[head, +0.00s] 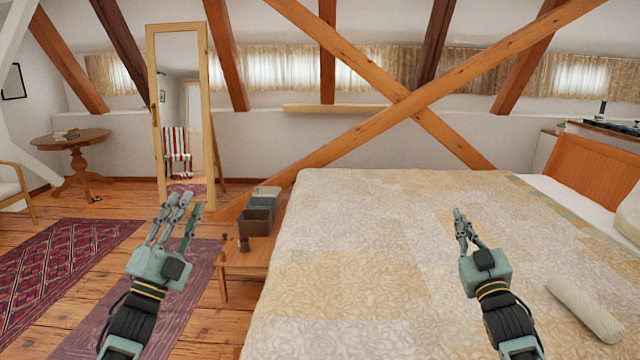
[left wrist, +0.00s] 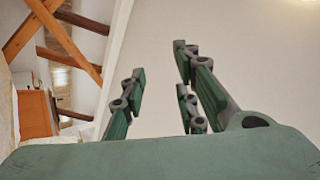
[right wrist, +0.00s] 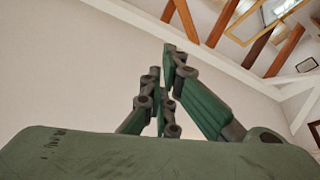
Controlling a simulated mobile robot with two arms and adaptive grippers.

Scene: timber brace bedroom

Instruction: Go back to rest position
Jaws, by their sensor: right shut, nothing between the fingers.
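My left gripper (head: 178,212) is raised at the lower left of the head view, fingers pointing up, in front of the purple rug. In the left wrist view its fingers (left wrist: 160,85) stand apart with nothing between them. My right gripper (head: 463,228) is raised in front of the bed, fingers pointing up. In the right wrist view its fingers (right wrist: 165,85) are closed together and hold nothing.
A bed with a patterned cover (head: 350,250) fills the middle and right, with a rolled cushion (head: 585,308) on it. A low wooden bench (head: 248,262) with dark boxes (head: 256,221) stands beside the bed. A standing mirror (head: 154,110) and round table (head: 85,140) are farther back. Crossing timber beams (head: 400,105) rise behind the bed.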

